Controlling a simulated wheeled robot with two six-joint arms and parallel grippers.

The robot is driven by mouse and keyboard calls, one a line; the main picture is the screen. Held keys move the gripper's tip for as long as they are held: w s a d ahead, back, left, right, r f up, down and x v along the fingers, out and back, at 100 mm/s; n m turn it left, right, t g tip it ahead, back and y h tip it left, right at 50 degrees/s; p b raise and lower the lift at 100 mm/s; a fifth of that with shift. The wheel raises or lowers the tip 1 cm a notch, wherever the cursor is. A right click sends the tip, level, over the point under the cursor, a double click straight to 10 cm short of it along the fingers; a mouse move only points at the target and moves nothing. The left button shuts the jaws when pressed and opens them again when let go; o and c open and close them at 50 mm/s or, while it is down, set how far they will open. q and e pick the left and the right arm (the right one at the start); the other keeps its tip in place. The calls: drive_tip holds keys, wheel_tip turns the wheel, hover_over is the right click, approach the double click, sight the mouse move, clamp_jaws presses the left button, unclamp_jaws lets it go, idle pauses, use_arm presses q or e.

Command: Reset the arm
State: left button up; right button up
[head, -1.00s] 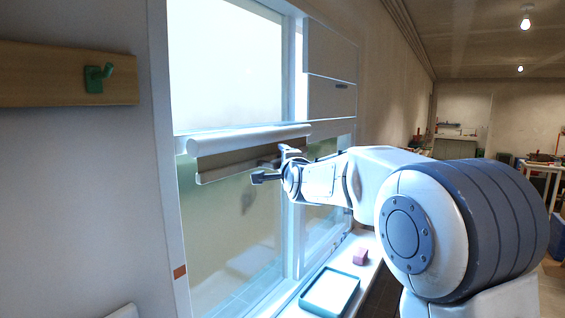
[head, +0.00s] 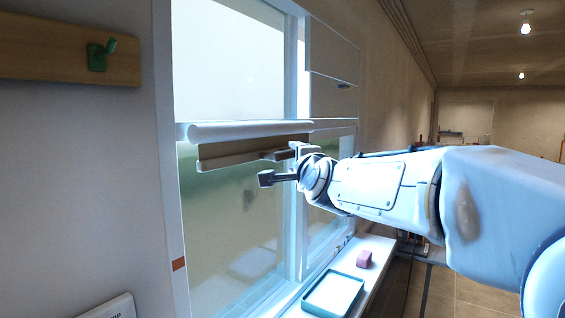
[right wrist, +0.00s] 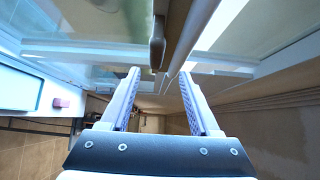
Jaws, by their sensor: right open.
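My right gripper (head: 280,165) is in front of the window, beside the lower edge of a roller blind (head: 245,152). In the right wrist view the gripper (right wrist: 160,74) has its two fingers apart, with nothing held between them. My right arm reaches in from the right of the head view. My left gripper is not in view.
Below the window, a sill (head: 372,256) holds a teal-rimmed tray (head: 308,307) and a small pink block (head: 364,259). A green hook (head: 98,56) is on a wooden board (head: 30,64) at the left. The floor at the right looks open.

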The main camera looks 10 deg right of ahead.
drive_tip(key=shift+a, duration=0.1)
drive_tip(key=s+a+f+n+g+y+b, duration=0.1)
drive_tip(key=s+a+f+n+g+y, duration=0.15)
drive_tip(key=s+a+f+n, duration=0.35)
drive_tip(key=s+a+f+n+g+y+b, duration=0.1)
drive_tip(key=s+a+f+n+g, duration=0.2)
drive_tip(key=f, duration=0.6)
drive_tip(key=s+a+f+n+g+y+b, duration=0.1)
drive_tip(key=s+a+f+n+g+y, duration=0.15)
drive_tip(key=a+f, duration=0.4)
drive_tip(key=s+d+f+n+g+h+b, duration=0.1)
drive_tip(key=s+f+n+g, duration=0.4)
drive_tip(key=s+f, duration=0.5)
drive_tip(key=s+d+f+n+g+h, duration=0.1)
drive_tip(key=s+f+n+g+h, duration=0.2)
drive_tip(key=s+f+n, duration=0.6)
drive_tip(key=s+g, duration=0.2)
drive_tip(key=s, duration=0.4)
drive_tip(key=shift+s+d+f+b, duration=0.25)
drive_tip(key=shift+s+f+b, duration=0.05)
drive_tip(key=shift+f+b, duration=0.1)
